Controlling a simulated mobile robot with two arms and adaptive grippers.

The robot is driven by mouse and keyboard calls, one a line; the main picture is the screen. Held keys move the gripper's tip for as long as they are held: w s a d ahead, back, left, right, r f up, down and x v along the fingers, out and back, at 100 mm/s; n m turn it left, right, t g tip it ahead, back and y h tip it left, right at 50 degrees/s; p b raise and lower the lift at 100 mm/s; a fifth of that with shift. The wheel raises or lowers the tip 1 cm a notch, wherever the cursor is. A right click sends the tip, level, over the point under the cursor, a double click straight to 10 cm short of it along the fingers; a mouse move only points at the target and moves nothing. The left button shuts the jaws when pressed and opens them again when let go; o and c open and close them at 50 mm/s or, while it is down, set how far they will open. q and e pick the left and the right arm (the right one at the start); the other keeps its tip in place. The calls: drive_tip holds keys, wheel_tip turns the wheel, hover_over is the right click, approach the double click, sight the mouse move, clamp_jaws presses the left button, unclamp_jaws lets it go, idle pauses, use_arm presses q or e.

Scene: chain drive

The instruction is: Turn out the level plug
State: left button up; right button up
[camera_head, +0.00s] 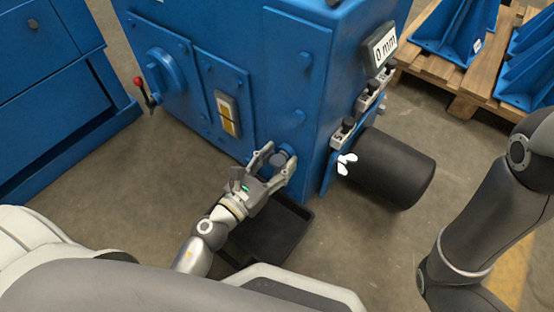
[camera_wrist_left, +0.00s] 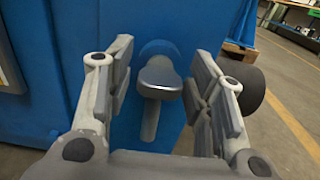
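The level plug (camera_wrist_left: 160,78), a grey rounded head with a bar hanging below it, sits on a blue round boss low on the blue machine housing. In the head view the plug (camera_head: 278,158) is partly covered by my left gripper (camera_head: 277,164). In the left wrist view my left gripper (camera_wrist_left: 158,85) is open, with one finger on each side of the plug head and a small gap to each. My right arm is at the right of the head view; its gripper is out of view.
A black tray (camera_head: 301,213) lies on the floor below the plug. A black cylinder (camera_head: 392,168) and white wing piece (camera_head: 346,164) stick out at the housing's right side. A red-knobbed lever (camera_head: 141,87) is at left. A pallet (camera_head: 462,104) with blue brackets stands at back right.

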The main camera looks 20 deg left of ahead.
use_arm(q)
drive_tip(key=c, duration=0.8)
